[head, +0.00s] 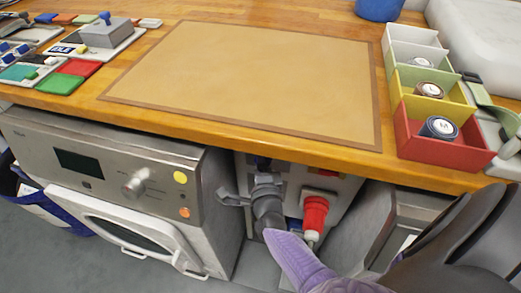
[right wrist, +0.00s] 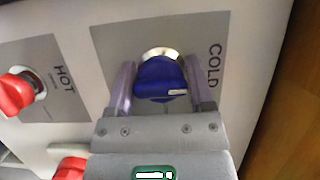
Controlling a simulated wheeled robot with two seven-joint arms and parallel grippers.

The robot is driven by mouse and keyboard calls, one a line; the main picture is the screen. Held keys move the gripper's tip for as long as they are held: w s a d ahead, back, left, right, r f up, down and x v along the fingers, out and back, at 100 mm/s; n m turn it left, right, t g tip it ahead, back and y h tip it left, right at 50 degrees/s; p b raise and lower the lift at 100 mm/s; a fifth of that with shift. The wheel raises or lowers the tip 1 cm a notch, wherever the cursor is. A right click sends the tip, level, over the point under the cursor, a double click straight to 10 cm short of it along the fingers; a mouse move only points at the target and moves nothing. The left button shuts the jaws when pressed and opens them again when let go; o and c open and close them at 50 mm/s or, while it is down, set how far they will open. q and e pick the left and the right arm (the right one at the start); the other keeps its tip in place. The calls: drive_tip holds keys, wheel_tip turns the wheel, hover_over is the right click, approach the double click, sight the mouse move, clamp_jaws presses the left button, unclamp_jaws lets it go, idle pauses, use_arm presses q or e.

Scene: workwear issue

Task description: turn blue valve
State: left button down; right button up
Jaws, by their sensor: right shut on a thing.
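The blue valve (right wrist: 161,82) shows close up in the right wrist view, on a metal fitting over a grey plate marked COLD. My right gripper (right wrist: 160,72) has one purple finger on each side of the valve knob and is shut on it. In the head view my right gripper (head: 262,172) reaches in under the counter to the panel, and mostly hides the valve. The white mark on the knob lies roughly level in the right wrist view. My left gripper is not in view.
A red valve (right wrist: 15,93) marked HOT is left of the blue one. A red plug-like part (head: 315,212) stands out right of my gripper. A washing machine (head: 110,180) is on the left. The counter edge (head: 230,140) hangs above; bins (head: 445,152) stand on it.

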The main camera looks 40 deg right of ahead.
drive_tip(key=o, duration=1.1)
drive_tip(key=shift+a, duration=0.1)
drive_tip(key=shift+o, duration=0.7)
use_arm(q)
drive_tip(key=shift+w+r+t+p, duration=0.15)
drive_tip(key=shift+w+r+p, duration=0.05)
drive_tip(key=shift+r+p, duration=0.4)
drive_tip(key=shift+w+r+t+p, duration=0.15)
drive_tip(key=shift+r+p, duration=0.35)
drive_tip(key=shift+p, duration=0.05)
use_arm(e)
drive_tip(key=v, duration=1)
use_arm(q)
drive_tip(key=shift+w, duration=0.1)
